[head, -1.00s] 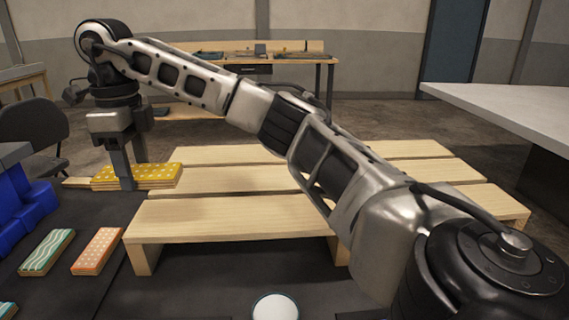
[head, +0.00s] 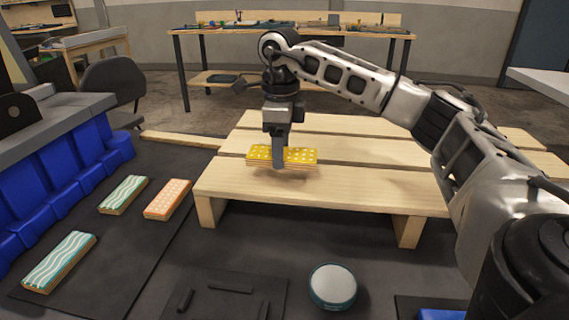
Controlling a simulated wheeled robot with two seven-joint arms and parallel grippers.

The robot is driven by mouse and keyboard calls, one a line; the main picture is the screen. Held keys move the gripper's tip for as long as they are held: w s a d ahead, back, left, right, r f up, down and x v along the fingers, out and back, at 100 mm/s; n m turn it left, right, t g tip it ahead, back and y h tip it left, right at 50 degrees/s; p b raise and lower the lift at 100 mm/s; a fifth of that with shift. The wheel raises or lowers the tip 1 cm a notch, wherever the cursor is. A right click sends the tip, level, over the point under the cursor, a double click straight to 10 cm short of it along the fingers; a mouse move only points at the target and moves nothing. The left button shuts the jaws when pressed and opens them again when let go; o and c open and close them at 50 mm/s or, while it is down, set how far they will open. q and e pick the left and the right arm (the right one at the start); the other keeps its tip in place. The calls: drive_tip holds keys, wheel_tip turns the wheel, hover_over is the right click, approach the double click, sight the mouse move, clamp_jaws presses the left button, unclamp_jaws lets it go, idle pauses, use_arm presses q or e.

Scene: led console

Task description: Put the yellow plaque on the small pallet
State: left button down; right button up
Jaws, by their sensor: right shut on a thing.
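The yellow plaque (head: 301,155) has white dots on top and wooden sides. My right gripper (head: 279,158) points down and is shut on it. The plaque is level, over the left part of the small pallet (head: 350,188), a low pale wooden one with slats. A shadow on the slats lies just under the plaque, and it seems to be slightly above them; I cannot tell for certain whether it touches. The far finger is hidden behind the plaque. My left gripper is out of view.
Two teal wavy plaques (head: 60,261) (head: 124,194) and an orange dotted plaque (head: 167,199) lie on the dark mat at left. Blue bins (head: 60,178) stand beyond them. The pallet's right slats are bare.

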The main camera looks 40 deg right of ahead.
drive_tip(key=f, duration=0.4)
drive_tip(key=shift+s+d, duration=0.15)
drive_tip(key=shift+d, duration=0.15)
drive_tip(key=shift+r, duration=0.1)
drive_tip(key=o, duration=1.1)
wheel_tip(320, 180, up, 12)
drive_tip(key=shift+p, duration=0.9)
